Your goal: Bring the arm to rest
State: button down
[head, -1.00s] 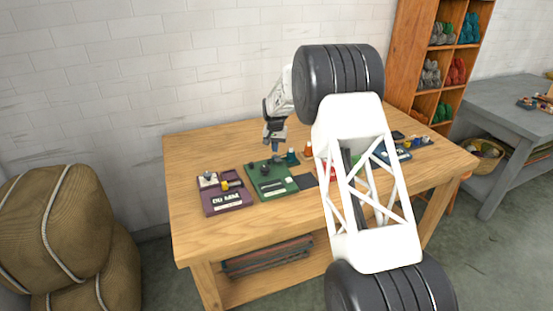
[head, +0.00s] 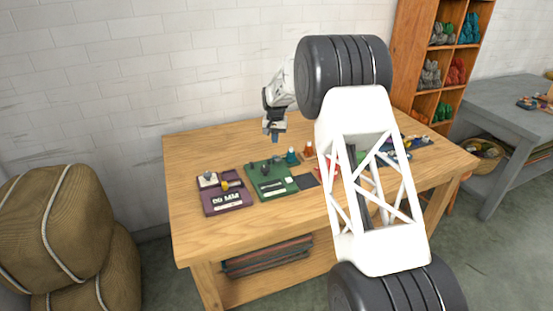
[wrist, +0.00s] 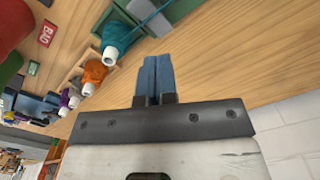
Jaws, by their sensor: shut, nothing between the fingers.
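My gripper (head: 275,138) hangs in the air above the back part of the wooden table (head: 200,150), behind the green board (head: 272,185). In the wrist view my gripper's two blue fingers (wrist: 152,75) lie side by side, shut, with nothing between them. My white arm crosses the right half of the head view and hides part of the table. A teal bottle-shaped thing (head: 291,156) and an orange one (head: 308,149) stand near the gripper, apart from it. They also show in the wrist view, the teal one (wrist: 118,38) and the orange one (wrist: 95,72).
A purple board (head: 224,197) with small parts lies at the table's left front. A dark flat square (head: 306,181) lies beside the green board. A shelf of wool skeins (head: 440,60) and a grey table (head: 495,105) stand right. Brown sacks (head: 60,225) are left. The table's back left is bare.

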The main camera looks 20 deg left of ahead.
dwell(0.4)
jog(key=s+d+r, duration=0.4)
jog(key=d+r, duration=0.4)
jog(key=d, duration=0.2)
jog(key=s+d+r+m+t, duration=0.1)
jog(key=s+d+r, duration=0.3)
jog(key=d+r, duration=0.45)
jog(key=s+d+r, duration=0.5)
jog(key=d+r, duration=0.1)
jog(key=d, duration=0.6)
jog(key=s+d+r+m, duration=0.1)
jog(key=s+d+r, duration=0.2)
jog(key=s+d, duration=0.45)
jog(key=s+d+r, duration=0.3)
jog(key=s+d, duration=0.4)
jog(key=d, duration=0.1)
jog(key=s+d+f, duration=0.1)
jog(key=s+d, duration=0.4)
jog(key=s, duration=0.6)
jog(key=s+d+f+t, duration=0.1)
jog(key=s+d, duration=0.4)
jog(key=s, duration=0.6)
jog(key=s+d+f+m, duration=0.1)
jog(key=s+d+f, duration=0.2)
jog(key=s, duration=0.8)
jog(key=shift+d+f+t, duration=0.25)
jog(key=shift+d+t, duration=0.05)
jog(key=shift+d, duration=0.65)
